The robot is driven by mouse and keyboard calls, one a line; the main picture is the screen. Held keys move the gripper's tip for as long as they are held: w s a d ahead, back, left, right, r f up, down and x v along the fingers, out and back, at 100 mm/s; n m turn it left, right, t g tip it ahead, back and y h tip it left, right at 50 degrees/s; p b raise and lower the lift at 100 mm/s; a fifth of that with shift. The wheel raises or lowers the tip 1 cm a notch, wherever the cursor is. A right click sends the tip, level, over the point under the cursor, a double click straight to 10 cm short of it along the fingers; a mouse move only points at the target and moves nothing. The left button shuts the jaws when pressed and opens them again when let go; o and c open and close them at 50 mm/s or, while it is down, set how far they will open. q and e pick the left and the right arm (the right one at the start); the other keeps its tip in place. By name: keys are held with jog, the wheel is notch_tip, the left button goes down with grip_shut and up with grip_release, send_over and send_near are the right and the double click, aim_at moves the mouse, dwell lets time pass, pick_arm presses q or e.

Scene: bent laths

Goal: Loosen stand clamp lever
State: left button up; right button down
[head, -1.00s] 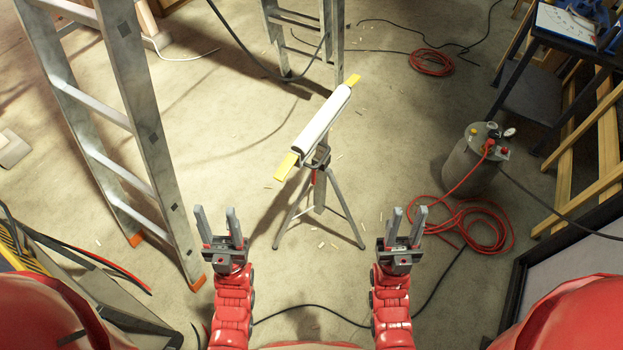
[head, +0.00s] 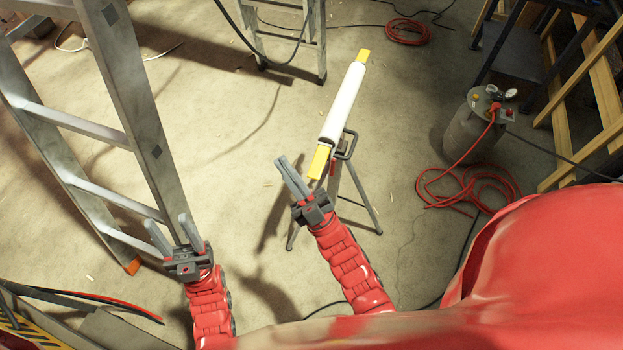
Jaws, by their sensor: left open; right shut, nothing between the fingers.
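A grey tripod stand (head: 362,197) stands on the floor right of centre. A white tube (head: 344,103) with a yellow lath sticking out at both ends (head: 320,161) lies tilted across its top. A small red part, apparently the clamp lever (head: 333,167), shows just below the stand head, partly hidden by the lath. My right gripper (head: 283,163) is shut and empty, left of the lath's near end and apart from the lever in the picture. My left gripper (head: 167,222) is open and empty, further left near the ladder foot.
A metal ladder (head: 128,75) stands at the left, and another ladder (head: 318,45) at the back. A grey tank (head: 468,130) with a red hose (head: 470,187) is at the right. Pale floor is open between the left ladder and the stand.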

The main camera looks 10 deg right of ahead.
jog(key=w+a+f+n+g+h+b, duration=0.1)
jog(key=w+a+f+g+h+b, duration=0.3)
jog(key=f, duration=0.6)
jog(key=w+f+n+h+b, duration=0.1)
jog(key=w+f+h+b, duration=0.15)
jog(key=f+b, duration=0.6)
jog(key=w+a+f+n+g+h+b, duration=0.1)
jog(key=w+a+f+g+h+b, duration=0.2)
jog(key=f, duration=1)
jog(key=w+d+f+m+h+b, duration=0.1)
jog(key=d+f+h+b, duration=0.2)
jog(key=d+h+b, duration=0.2)
jog(key=w+d+f+t+h+b, duration=0.1)
jog(key=d+f+h+b, duration=0.3)
jog(key=d, duration=0.6)
jog(key=h, duration=0.2)
jog(key=shift+d+f+m+t+h+b, duration=0.25)
jog(key=shift+d+m+t+h+b, duration=0.05)
jog(key=shift+d+m+h+b, duration=0.1)
jog(key=shift+w, duration=0.15)
